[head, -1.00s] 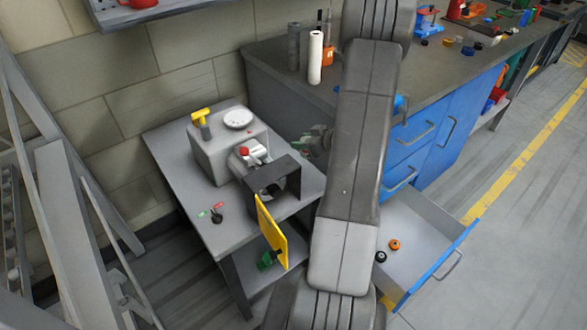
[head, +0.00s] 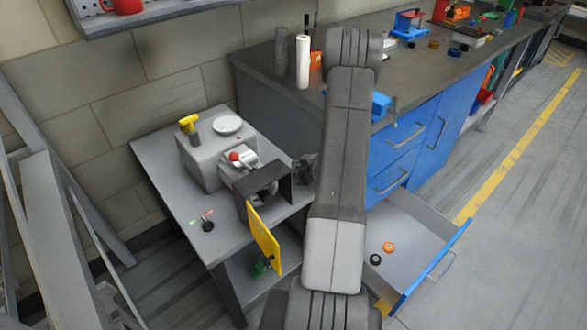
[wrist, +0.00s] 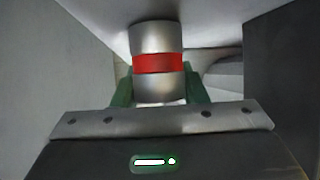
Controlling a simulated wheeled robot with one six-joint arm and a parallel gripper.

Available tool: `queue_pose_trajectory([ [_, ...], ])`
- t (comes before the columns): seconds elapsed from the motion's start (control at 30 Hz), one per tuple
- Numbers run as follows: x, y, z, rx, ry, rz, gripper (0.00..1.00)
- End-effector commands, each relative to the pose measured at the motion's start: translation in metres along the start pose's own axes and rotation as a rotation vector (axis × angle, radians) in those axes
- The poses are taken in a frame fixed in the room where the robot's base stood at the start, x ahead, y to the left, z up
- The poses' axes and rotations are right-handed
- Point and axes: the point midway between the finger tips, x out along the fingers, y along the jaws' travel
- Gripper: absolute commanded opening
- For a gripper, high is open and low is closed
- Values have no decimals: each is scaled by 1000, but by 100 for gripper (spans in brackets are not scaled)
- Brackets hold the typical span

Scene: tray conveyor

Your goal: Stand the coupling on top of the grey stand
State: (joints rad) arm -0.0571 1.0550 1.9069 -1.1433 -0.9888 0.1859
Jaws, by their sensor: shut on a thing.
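The coupling (wrist: 153,37) is a silver cylinder with a red band, seen in the wrist view. My gripper (wrist: 160,87) is shut on its lower part, with a green finger on each side. In the head view my gripper (head: 304,168) is a dark shape at the right edge of the grey table, mostly behind my arm, and the coupling cannot be made out there. A tall dark grey cylinder (head: 281,50) on the bench corner may be the grey stand; I cannot tell for sure. My gripper is apart from it.
The grey table (head: 172,190) bears a grey machine (head: 195,168) with a dark housing (head: 262,182) and an open yellow door (head: 262,238). A white cylinder (head: 302,62) stands beside the grey one. An open drawer (head: 412,232) holds small rings at lower right.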

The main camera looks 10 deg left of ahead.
Motion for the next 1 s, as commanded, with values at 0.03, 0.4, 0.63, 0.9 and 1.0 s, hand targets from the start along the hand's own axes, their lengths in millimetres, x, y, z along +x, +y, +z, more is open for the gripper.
queue_pose_trajectory([
  [0.03,0,0,0,0,0,0,11],
  [0.4,1,0,2,0,0,0,61],
  [0.63,0,0,0,0,0,0,61],
  [0.9,-38,2,-1,2,1,5,61],
  [1.0,-59,2,-1,1,1,5,61],
])
